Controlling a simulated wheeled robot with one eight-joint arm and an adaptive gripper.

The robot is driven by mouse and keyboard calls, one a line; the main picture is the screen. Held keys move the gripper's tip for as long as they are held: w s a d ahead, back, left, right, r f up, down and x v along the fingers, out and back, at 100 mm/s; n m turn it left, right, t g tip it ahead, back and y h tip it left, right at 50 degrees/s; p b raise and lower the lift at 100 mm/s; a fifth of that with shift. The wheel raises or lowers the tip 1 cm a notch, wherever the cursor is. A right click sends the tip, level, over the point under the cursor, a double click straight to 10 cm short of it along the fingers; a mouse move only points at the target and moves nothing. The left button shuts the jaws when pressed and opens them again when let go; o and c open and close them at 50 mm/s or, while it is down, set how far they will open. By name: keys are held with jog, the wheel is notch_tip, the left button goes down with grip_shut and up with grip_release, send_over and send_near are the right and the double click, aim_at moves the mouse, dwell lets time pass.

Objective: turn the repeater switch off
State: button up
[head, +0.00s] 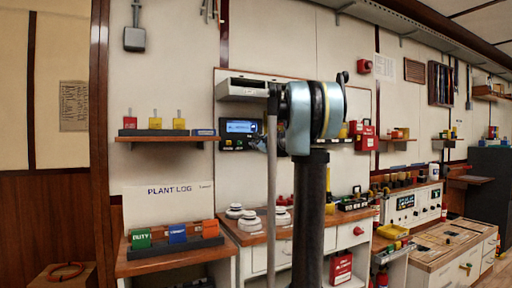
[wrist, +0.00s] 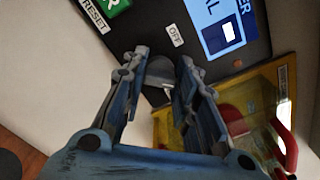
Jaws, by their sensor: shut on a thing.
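A black panel (wrist: 160,20) fills the upper part of the wrist view, with a white OFF label (wrist: 175,36) just above my fingertips. My gripper (wrist: 163,64) is shut on a dark grey switch knob (wrist: 160,72) below that label. The fingers lie on both sides of the knob and hide much of it, so its exact angle is unclear. In the head view the panel (head: 228,142) hangs on the wall with a lit blue display (head: 240,126). My gripper (head: 262,143) is at its right edge, mostly hidden by my arm.
A green button with a RESET label (wrist: 94,14) is at the wrist view's upper left. A blue display (wrist: 222,28) is right of OFF. A yellow see-through case with a red part (wrist: 284,142) is close by at lower right. White stacked domes (head: 248,221) stand on the counter below.

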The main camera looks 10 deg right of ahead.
jog(key=shift+s+a+f+n, duration=0.1)
jog(key=shift+n, duration=2)
jog(key=shift+s+a+f+n, duration=0.1)
jog(key=shift+n, duration=2)
jog(key=o, duration=1)
jog(key=shift+w, duration=0.1)
jog(key=shift+d, duration=0.1)
jog(key=v, duration=1.2)
